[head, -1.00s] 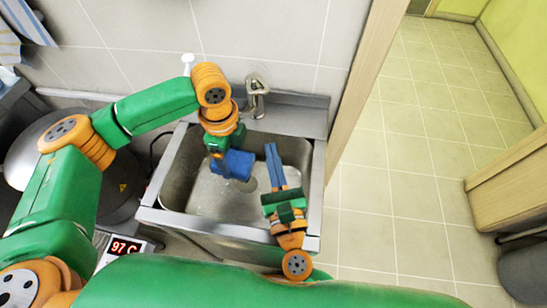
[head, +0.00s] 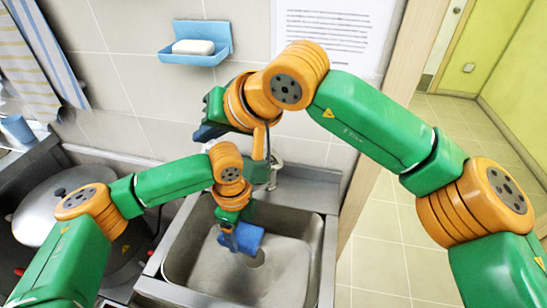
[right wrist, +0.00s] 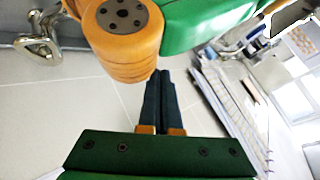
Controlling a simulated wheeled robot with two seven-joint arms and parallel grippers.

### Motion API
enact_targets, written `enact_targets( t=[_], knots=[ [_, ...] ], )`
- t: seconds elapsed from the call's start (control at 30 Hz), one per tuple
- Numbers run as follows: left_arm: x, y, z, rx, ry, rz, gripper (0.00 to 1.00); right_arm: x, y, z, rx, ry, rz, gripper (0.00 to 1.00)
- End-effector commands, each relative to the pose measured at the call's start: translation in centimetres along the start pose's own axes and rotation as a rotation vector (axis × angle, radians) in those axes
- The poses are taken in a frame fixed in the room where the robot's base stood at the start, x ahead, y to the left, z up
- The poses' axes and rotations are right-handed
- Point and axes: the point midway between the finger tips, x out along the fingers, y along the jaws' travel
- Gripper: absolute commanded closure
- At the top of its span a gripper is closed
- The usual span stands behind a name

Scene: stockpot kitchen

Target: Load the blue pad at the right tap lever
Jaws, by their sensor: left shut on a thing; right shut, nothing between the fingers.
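The blue pad (head: 250,239) is in my left gripper (head: 229,234), low in the steel sink. The gripper is shut on it. The pad is tilted and partly hidden by the fingers. The chrome tap (head: 273,176) stands at the back of the sink, partly covered by my right arm; I cannot make out its right lever in the head view. Chrome tap parts (right wrist: 40,40) show at the top left of the right wrist view. My right gripper (head: 205,131) is raised in front of the tiled wall, shut and empty; its dark fingers (right wrist: 158,92) lie together.
The sink (head: 294,275) has its drain beside the pad. A blue wall holder (head: 192,59) carries white soap (head: 193,47). A printed sheet (head: 332,35) hangs on the wall. A lidded pot (head: 45,215) stands at left. Open floor lies at right.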

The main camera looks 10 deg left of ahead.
Motion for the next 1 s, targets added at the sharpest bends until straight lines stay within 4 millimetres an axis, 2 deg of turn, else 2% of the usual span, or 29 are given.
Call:
enact_targets(
  t=[0.03,0.1,0.2,0.33,0.47,0.83,1.0],
  knots=[
    [0.0,0.0,0.0,0.000,0.000,0.000,0.68,-1.7,2.2,-0.5,-0.055,-0.007,0.165,1.00],
    [0.0,0.0,0.0,0.000,0.000,0.000,0.68,-4.1,4.8,-0.8,-0.094,-0.023,0.357,1.00],
    [0.0,0.0,0.0,0.000,0.000,0.000,0.68,-6.9,6.9,-1.1,-0.113,-0.032,0.526,1.00],
    [0.0,0.0,0.0,0.000,0.000,0.000,0.68,-8.3,8.1,-1.3,-0.115,-0.037,0.613,1.00],
    [0.0,0.0,0.0,0.000,0.000,0.000,0.68,-7.1,9.2,-1.2,-0.113,-0.040,0.622,1.00],
    [0.0,0.0,0.0,0.000,0.000,0.000,0.68,-0.4,13.7,-1.1,-0.112,-0.040,0.617,1.00],
    [0.0,0.0,0.0,0.000,0.000,0.000,0.68,1.0,15.1,0.7,-0.115,-0.040,0.617,1.00]
  ],
)
